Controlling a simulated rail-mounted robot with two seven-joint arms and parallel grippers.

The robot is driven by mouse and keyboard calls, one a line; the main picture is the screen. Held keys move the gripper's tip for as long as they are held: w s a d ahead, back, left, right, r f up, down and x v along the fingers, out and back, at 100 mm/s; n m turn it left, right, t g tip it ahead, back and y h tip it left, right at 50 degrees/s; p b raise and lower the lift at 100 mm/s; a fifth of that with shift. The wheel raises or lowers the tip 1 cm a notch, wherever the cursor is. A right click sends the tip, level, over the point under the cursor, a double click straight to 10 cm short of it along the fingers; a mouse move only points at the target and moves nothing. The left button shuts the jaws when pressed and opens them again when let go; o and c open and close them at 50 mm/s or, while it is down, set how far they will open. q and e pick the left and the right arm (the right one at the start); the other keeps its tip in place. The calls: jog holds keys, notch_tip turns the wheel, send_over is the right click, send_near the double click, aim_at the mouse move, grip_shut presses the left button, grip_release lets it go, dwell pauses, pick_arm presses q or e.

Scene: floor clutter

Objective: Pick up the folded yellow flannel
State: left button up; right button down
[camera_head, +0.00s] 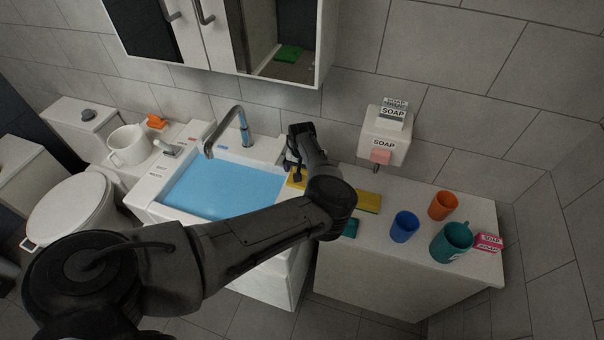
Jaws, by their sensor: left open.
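A flat yellow flannel (368,202) lies on the white counter, just right of the sink. My left arm crosses in front of it and hides its middle. A yellow patch also shows left of my wrist, below the gripper; I cannot tell if it is the same cloth. My left gripper (293,167) is open, near the back right corner of the sink, above or beside that left yellow patch. Whether its fingers touch the cloth is hidden. My right gripper is not in view.
The blue-filled sink (152,187) with its tap (222,128) is left of the gripper. A soap dispenser (386,133) hangs on the wall. A blue cup (404,227), an orange cup (443,206) and a teal mug (451,243) stand at right. A teal item (350,229) lies near the counter's front.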

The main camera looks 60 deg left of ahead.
pick_arm(q)
jog(key=c, duration=0.6)
jog(key=shift+r, duration=0.15)
